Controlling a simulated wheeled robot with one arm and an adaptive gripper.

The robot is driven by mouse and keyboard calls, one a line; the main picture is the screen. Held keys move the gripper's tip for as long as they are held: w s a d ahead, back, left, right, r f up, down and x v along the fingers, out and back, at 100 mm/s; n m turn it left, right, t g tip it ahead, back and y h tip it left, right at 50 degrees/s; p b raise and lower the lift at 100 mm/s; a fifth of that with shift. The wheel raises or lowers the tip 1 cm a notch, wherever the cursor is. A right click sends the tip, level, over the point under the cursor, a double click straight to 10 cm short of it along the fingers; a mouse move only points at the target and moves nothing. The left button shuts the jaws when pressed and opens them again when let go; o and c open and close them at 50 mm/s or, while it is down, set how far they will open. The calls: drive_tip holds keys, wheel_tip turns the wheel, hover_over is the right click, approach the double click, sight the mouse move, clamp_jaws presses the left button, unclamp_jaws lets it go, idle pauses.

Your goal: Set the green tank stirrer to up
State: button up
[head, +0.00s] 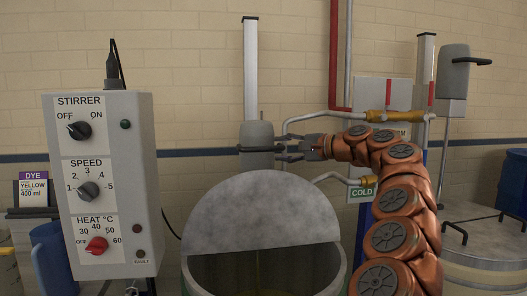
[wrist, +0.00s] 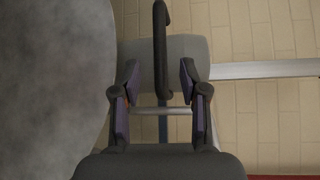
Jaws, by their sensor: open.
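A grey stirrer head (head: 257,134) sits low on a tall pale vertical post (head: 250,70) behind the open middle tank (head: 265,276). The tank looks dull grey-green, and its grey half lid (head: 262,215) stands up in front of the stirrer's lower part. My gripper (head: 290,148) is open beside the stirrer head, reaching in from the right. In the wrist view, the black handle (wrist: 160,50) lies between the open fingers of my gripper (wrist: 160,75), with gaps on both sides.
A control box (head: 105,185) with stirrer, speed and heat knobs stands at the left. Pipes with yellow grips (head: 390,116) run behind my arm. Another stirrer head (head: 453,70) sits high on a post above the right tank (head: 490,240). The lid edge is close to my gripper.

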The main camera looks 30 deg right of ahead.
sight(267, 150)
drive_tip(key=p+x, duration=0.1)
drive_tip(key=x, duration=0.6)
drive_tip(key=shift+w+a, duration=0.1)
clamp_jaws()
idle(0.6)
